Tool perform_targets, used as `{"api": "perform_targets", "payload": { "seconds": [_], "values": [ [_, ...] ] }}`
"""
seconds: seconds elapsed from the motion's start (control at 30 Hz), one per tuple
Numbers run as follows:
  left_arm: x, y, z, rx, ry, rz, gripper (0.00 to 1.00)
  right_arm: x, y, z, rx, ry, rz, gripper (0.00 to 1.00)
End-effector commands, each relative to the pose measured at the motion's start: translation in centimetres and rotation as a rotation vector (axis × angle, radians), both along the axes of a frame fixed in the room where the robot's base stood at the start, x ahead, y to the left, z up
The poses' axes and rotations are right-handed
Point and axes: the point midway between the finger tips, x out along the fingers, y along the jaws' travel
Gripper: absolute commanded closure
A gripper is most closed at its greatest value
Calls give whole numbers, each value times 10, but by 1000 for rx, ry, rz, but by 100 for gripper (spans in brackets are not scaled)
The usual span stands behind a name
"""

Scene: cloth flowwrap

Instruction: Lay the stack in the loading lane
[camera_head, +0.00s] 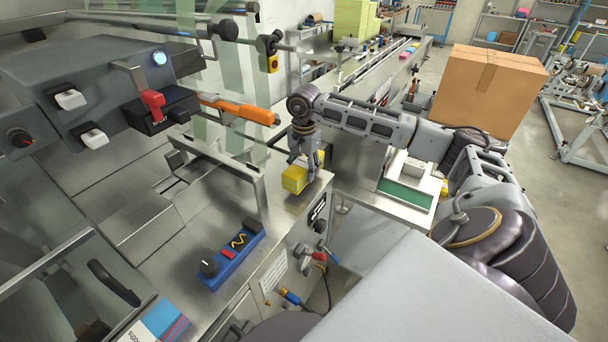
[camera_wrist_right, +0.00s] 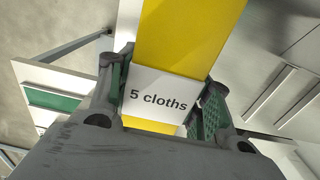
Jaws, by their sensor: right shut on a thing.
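The stack (camera_head: 294,181) is a small yellow block of folded cloths. In the right wrist view the stack (camera_wrist_right: 186,35) has a white band printed "5 cloths". My right gripper (camera_head: 306,160) points down and is shut on the stack, with a finger on each side of the band (camera_wrist_right: 160,95). The stack is over or on the right end of the steel machine top; I cannot tell whether it touches. The loading lane seems to be the steel channel with raised guide walls (camera_head: 226,160), left of the stack. My left gripper is not in view.
A blue control box (camera_head: 232,255) with a knob sits on the steel top in front. An orange-handled bar (camera_head: 238,109) and a grey switch housing (camera_head: 90,85) hang over the left side. A cardboard box (camera_head: 487,88) stands behind my right arm.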

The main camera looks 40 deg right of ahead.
Motion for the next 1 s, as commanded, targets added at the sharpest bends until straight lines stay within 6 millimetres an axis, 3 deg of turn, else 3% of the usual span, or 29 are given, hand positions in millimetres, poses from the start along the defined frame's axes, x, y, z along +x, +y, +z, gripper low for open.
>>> {"api": "perform_targets", "payload": {
  "seconds": [0.3, 0.5, 1.0],
  "values": [
    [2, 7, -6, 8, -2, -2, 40, 1, 0, 45, 0, -4, -1, 74],
    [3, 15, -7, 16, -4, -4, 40, 0, 0, 64, 0, -1, -1, 74],
    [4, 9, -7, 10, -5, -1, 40, 0, 0, 71, 0, 0, -1, 74]
  ]
}}
